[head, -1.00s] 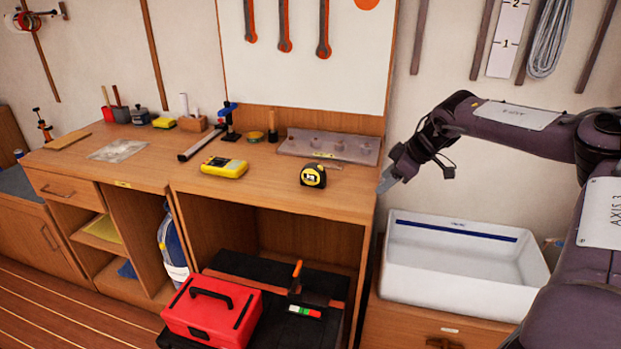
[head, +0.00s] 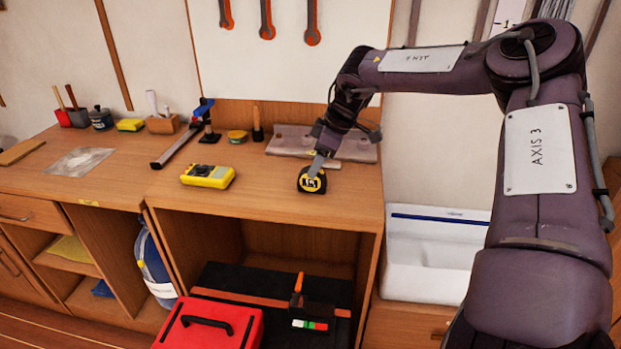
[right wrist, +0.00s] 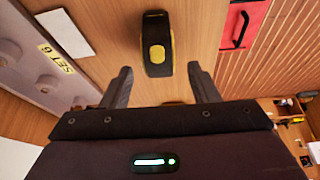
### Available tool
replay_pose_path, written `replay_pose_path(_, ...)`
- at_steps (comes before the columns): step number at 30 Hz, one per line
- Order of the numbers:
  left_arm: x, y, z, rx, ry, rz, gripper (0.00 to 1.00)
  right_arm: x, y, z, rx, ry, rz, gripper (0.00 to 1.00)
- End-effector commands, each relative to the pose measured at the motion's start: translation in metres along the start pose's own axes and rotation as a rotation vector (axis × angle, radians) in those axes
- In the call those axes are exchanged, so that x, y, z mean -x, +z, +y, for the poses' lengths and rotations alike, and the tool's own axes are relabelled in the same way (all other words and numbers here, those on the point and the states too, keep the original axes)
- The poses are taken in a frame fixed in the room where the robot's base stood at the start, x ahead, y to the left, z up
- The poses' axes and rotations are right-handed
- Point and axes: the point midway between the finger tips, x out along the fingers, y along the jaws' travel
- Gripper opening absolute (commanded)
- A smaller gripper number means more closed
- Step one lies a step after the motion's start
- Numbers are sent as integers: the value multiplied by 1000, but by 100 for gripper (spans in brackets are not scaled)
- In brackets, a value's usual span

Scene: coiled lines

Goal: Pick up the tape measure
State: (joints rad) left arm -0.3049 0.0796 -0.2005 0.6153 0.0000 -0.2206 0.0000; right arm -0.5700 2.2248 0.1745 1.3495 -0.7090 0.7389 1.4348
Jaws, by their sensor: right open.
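The tape measure (head: 312,181) is black and yellow and stands on the wooden workbench top, near its front right part. In the right wrist view the tape measure (right wrist: 157,45) lies ahead of my jaws, roughly midway between their lines. My right gripper (head: 317,166) is just above and behind it in the head view, pointing down, and partly overlaps its top edge. In the right wrist view my right gripper (right wrist: 160,82) has its two fingers spread wide with nothing held between them. I cannot tell from these views whether a finger touches the case. My left gripper does not show.
A yellow multimeter (head: 208,176) lies left of the tape measure. A red toolbox (head: 190,335) sits below. A white basin (head: 435,262) stands right of the bench. Bare bench top lies in front.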

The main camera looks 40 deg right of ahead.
Motion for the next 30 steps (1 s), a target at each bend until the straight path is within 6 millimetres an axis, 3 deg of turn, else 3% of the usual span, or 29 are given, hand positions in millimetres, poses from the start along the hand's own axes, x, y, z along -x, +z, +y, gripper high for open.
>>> replay_pose_path(3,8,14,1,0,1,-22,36,-18,4,-1,-2,-4,-4,55)
replay_pose_path(6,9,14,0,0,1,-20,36,-33,5,-1,-1,-2,-4,55)
replay_pose_path(17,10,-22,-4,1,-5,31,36,-44,4,0,0,0,1,55)
replay_pose_path(30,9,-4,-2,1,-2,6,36,-43,4,0,0,0,1,0)
